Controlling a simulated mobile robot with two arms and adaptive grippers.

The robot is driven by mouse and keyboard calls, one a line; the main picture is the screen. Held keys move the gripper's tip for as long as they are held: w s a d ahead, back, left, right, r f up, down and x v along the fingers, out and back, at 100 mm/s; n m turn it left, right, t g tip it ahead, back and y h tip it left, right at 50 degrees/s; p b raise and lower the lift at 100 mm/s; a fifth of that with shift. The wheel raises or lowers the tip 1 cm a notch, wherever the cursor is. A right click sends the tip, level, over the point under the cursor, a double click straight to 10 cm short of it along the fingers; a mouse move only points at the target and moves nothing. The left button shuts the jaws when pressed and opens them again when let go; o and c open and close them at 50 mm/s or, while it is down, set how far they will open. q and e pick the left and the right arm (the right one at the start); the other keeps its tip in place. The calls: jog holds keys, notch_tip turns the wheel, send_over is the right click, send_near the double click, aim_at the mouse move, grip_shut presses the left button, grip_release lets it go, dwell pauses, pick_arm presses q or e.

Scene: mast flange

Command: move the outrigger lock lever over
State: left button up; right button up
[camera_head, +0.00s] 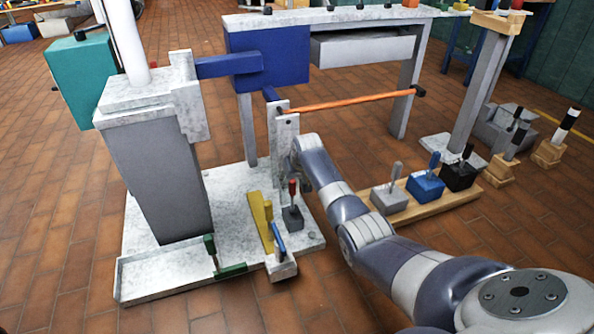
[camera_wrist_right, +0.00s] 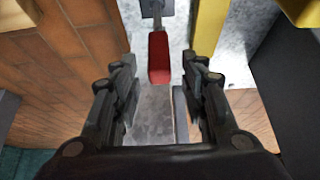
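A lever with a red handle (camera_head: 292,187) stands up from a small dark grey box (camera_head: 292,218) on the speckled base plate. I cannot tell from any label whether it is the outrigger lock lever. In the right wrist view the red handle (camera_wrist_right: 158,60) lies ahead, between the lines of the two fingers, with its metal rod leading to the dark box. My right gripper (camera_wrist_right: 161,78) is open, with clear gaps on both sides of the handle and nothing held. In the head view its fingers are not clear. My left gripper is not in view.
A yellow bar (camera_head: 261,222) runs beside the red lever. A blue lever (camera_head: 279,238) and a green lever (camera_head: 210,249) stand at the plate's front. A wooden board (camera_head: 430,210) with grey, blue and black levers lies right of my arm. An orange rod (camera_head: 345,102) crosses behind.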

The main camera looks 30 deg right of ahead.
jog(key=d+v, duration=0.1)
jog(key=v, duration=0.7)
jog(key=shift+a, duration=0.5)
